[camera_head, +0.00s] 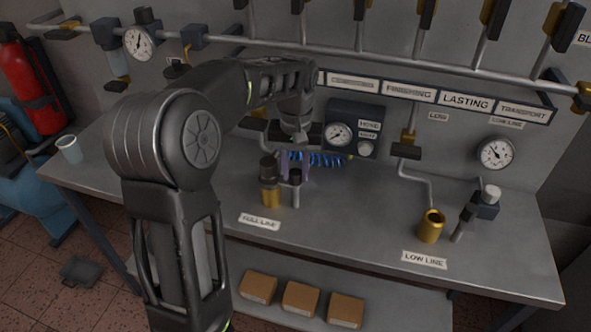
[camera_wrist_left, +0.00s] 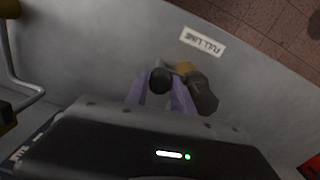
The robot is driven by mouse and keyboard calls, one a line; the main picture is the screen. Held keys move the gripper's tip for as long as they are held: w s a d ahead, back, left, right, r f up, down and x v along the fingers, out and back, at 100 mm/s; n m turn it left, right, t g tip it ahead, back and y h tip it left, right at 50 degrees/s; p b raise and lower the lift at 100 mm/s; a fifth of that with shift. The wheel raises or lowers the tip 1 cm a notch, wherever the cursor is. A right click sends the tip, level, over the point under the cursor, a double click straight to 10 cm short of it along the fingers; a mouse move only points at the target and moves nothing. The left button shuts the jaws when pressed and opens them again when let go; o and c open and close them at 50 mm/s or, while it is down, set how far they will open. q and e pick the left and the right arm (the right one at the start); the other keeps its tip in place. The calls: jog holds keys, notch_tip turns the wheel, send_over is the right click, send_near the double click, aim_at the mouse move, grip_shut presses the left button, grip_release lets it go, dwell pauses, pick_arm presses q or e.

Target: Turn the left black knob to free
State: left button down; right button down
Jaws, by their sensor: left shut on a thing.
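The left black knob (camera_head: 295,176) is a small round black cap on a grey post at the full line, beside a taller dark cylinder with a brass base (camera_head: 270,193). My left gripper (camera_head: 294,172) reaches down onto it, its purple fingers shut around it. In the left wrist view the knob (camera_wrist_left: 161,81) sits between the two fingers (camera_wrist_left: 160,97), with the dark cylinder (camera_wrist_left: 203,96) close on the right. The fingers partly hide the knob, and I cannot tell which way it is turned. My right gripper is in neither view.
The "FULL LINE" label (camera_head: 259,222) lies on the bench in front. A blue coiled hose (camera_head: 322,159) and gauge box (camera_head: 355,128) are behind. On the right, a brass fitting (camera_head: 431,226) and another valve (camera_head: 485,204) stand at the low line. Bench between the lines is clear.

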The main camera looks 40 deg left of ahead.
pick_arm(q)
jog(key=shift+r+n, duration=0.1)
jog(key=shift+n, duration=0.3)
jog(key=n+p, duration=0.1)
jog(key=n, duration=0.2)
jog(key=n+p, duration=0.2)
jog(key=n, duration=0.3)
jog(key=shift+w+n, duration=0.1)
jog(key=shift+n, duration=0.3)
jog(key=n+p, duration=0.1)
jog(key=n, duration=0.3)
jog(key=shift+n, duration=0.3)
jog(key=shift+n+p, duration=0.9)
jog(key=shift+n, duration=1)
jog(key=c, duration=1.4)
grip_release()
jog(key=shift+o, duration=0.2)
